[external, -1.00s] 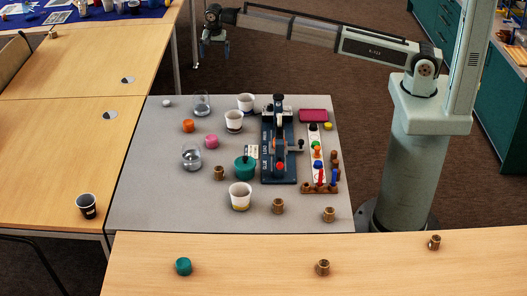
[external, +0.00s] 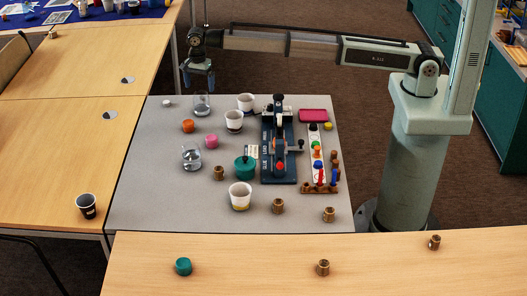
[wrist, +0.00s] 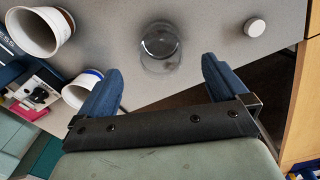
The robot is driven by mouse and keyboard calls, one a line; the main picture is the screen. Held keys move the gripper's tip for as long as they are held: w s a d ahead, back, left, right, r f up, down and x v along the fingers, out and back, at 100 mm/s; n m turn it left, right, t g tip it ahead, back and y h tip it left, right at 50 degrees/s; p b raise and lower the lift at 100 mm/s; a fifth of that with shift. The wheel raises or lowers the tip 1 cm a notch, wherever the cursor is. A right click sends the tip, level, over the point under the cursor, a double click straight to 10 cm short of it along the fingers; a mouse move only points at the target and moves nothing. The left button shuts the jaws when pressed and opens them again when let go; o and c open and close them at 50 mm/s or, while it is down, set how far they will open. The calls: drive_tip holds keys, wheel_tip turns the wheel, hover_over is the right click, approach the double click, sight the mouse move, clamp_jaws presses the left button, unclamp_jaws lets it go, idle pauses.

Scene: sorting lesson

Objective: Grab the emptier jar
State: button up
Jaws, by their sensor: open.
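Two clear glass jars stand on the grey table (external: 140,200). The far jar (external: 201,108) is near the back edge and also shows in the wrist view (wrist: 160,45), where it looks see-through. The near jar (external: 191,160) is at the left middle, with a greyish look in its lower part. I cannot tell how full each is. My gripper (external: 199,86) is open and empty, above and close to the far jar in the external view. In the wrist view the far jar lies beyond the gap between the blue fingers (wrist: 160,84), apart from them.
Paper cups (external: 233,122) stand right of the jars, one close to the far jar. A small white piece (external: 168,101) is left of it. Orange (external: 188,126) and pink (external: 211,141) pieces lie between the jars. A blue press (external: 279,145) stands mid-table.

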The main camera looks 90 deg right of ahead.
sight(201, 102)
drive_tip(key=f, duration=0.9)
drive_tip(key=shift+d+f, duration=0.15)
drive_tip(key=shift+d, duration=0.05)
drive_tip(key=c, duration=1.2)
